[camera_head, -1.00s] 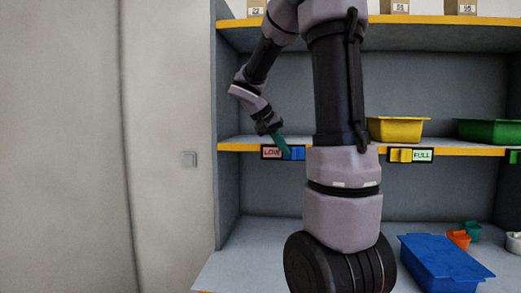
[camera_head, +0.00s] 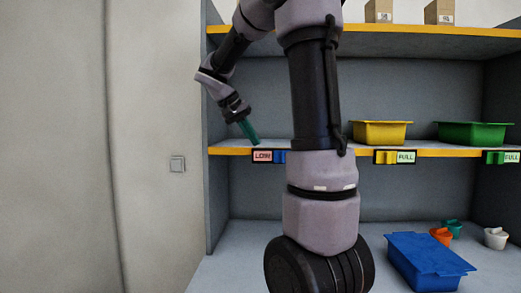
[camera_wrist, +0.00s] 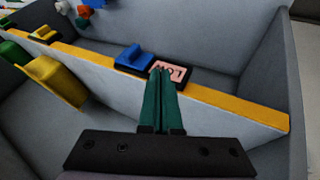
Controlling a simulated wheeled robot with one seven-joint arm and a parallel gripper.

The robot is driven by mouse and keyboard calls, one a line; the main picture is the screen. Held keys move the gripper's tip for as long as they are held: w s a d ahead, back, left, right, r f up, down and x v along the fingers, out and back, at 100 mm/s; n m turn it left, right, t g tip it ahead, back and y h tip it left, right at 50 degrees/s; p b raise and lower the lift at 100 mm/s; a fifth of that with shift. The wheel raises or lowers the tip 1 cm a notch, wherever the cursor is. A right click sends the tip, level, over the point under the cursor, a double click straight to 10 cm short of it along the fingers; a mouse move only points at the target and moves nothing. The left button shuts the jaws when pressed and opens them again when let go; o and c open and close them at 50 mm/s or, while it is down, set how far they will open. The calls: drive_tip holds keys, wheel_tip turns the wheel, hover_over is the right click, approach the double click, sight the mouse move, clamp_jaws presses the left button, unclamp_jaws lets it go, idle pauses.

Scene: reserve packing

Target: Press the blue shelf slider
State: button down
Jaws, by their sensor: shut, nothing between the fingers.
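The blue slider (camera_head: 279,157) sits on the yellow front edge of the middle shelf, to the right of a pink LOW label (camera_head: 262,156). My arm partly hides it in the head view. In the wrist view the blue slider (camera_wrist: 133,58) shows as a raised block on a black plate, beside the pink label (camera_wrist: 174,70). My gripper (camera_head: 255,142) is shut, with green fingers pointing down at the label side, left of and a little above the slider. In the wrist view my fingertips (camera_wrist: 163,72) overlap the label's edge; I cannot tell if they touch.
A yellow slider (camera_head: 385,157) and a green slider (camera_head: 494,158), both with FULL labels, are further right. A yellow bin (camera_head: 382,132) and a green bin (camera_head: 472,133) stand on the middle shelf. A blue bin (camera_head: 428,255) and small cups are below.

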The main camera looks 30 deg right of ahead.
drive_tip(key=v, duration=0.4)
idle(0.4)
drive_tip(key=s+a+f+n+t+y, duration=0.2)
drive_tip(key=s+a, duration=0.4)
drive_tip(key=s, duration=0.3)
drive_tip(key=s+a+f+n+t+y, duration=0.1)
drive_tip(key=s+a+f+t+y, duration=0.3)
drive_tip(key=s+a+y, duration=0.3)
drive_tip(key=shift+s+a+n+t, duration=0.3)
drive_tip(key=shift+s+n, duration=0.1)
drive_tip(key=shift+s, duration=0.5)
drive_tip(key=shift+f, duration=0.1)
